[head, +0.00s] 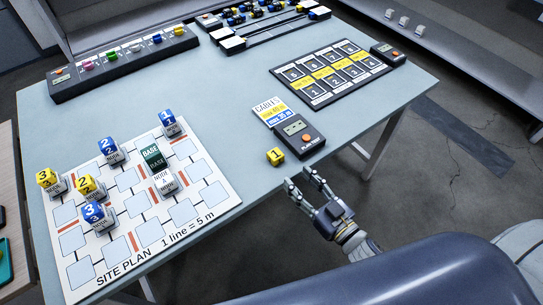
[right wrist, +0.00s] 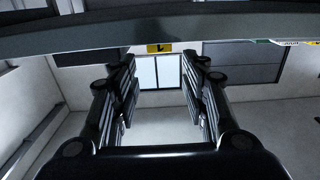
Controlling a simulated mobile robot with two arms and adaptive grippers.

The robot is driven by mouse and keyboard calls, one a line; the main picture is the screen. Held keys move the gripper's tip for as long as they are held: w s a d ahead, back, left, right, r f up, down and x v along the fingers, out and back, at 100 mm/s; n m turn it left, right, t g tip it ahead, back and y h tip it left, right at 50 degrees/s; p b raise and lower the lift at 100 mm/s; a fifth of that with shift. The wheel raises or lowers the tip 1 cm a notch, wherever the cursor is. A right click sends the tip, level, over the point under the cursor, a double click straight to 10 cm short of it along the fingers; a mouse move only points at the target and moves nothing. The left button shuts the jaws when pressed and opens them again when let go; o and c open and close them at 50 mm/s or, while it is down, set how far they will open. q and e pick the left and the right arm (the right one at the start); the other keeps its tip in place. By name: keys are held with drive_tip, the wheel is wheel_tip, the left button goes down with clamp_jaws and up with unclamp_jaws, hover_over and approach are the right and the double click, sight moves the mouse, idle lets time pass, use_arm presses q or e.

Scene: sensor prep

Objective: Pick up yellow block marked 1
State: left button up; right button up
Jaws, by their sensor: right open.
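The yellow block marked 1 (head: 275,156) sits on the grey-blue table near its front edge, just left of a dark handheld tester. My right gripper (head: 300,184) is open and empty, off the front edge of the table, to the right of and nearer than the block. My left gripper is not in view.
The dark tester (head: 300,137) and a cable card (head: 270,111) stand close to the block. The site plan board (head: 208,205) with several numbered blocks lies at left. A slotted mat (head: 300,98) lies behind. The table edge (right wrist: 60,44) runs before my gripper.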

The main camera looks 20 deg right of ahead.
sight(280, 159)
drive_tip(key=x, duration=0.2)
drive_tip(key=shift+w, duration=0.35)
drive_tip(key=p+x, duration=0.1)
drive_tip(key=x, duration=0.5)
drive_tip(key=shift+w+a+f, duration=0.1)
drive_tip(key=shift+w+a, duration=0.1)
drive_tip(key=shift+s, duration=0.1)
drive_tip(key=c, duration=0.7)
